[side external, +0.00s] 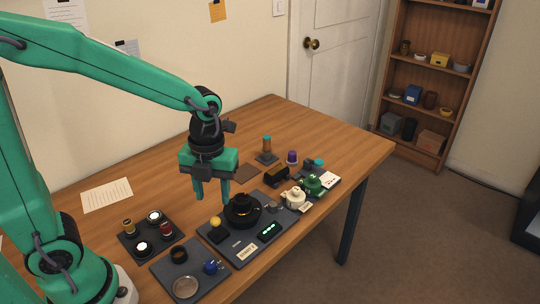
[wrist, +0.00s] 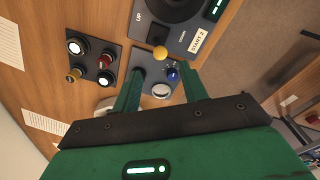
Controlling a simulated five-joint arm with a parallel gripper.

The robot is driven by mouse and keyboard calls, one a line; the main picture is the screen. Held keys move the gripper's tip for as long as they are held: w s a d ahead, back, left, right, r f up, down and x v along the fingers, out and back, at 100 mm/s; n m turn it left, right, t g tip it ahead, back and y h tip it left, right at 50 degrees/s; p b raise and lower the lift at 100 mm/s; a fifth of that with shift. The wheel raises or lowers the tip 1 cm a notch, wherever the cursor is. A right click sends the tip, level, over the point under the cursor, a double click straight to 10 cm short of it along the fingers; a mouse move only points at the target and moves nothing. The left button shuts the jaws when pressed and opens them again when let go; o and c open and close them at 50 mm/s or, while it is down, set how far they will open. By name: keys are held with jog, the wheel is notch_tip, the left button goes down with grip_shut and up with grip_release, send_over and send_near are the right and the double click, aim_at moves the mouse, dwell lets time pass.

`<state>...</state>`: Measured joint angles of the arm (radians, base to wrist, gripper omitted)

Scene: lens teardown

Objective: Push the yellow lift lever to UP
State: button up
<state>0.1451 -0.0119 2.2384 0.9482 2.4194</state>
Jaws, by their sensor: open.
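The yellow lift lever (side external: 216,222) has a round yellow knob on a small black block, at the left part of the dark lens station plate (side external: 240,258). In the wrist view the yellow knob (wrist: 160,52) shows just beyond my fingertips, near an UP label (wrist: 138,15) and a DOWN label (wrist: 182,37). I cannot tell which position the lever is in. My gripper (side external: 211,201) is open and empty, pointing down, behind and a little above the knob in the side view. In the wrist view its two fingers (wrist: 160,69) stand apart on either side of the knob's line. No contact shows.
A round black unit (side external: 242,209) stands right of the lever. Two dark trays, one with small cylinders (side external: 151,235), one with a blue part (side external: 212,267), lie left and in front. The table's back left is mostly clear.

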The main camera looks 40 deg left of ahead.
jog(key=shift+r, duration=0.35)
jog(key=shift+d, duration=0.2)
jog(key=c, duration=0.9)
jog(key=d+n, duration=0.1)
jog(key=d+n+g, duration=0.1)
jog(key=d, duration=0.1)
jog(key=s+d+n, duration=0.1)
jog(key=shift+s+d+n+g+y, duration=0.1)
jog(key=shift+d+n+g+y, duration=0.2)
jog(key=shift+d+n, duration=0.1)
grip_shut()
jog(key=shift+s+d+n, duration=0.35)
jog(key=shift+d+n, duration=0.35)
jog(key=shift+d, duration=0.05)
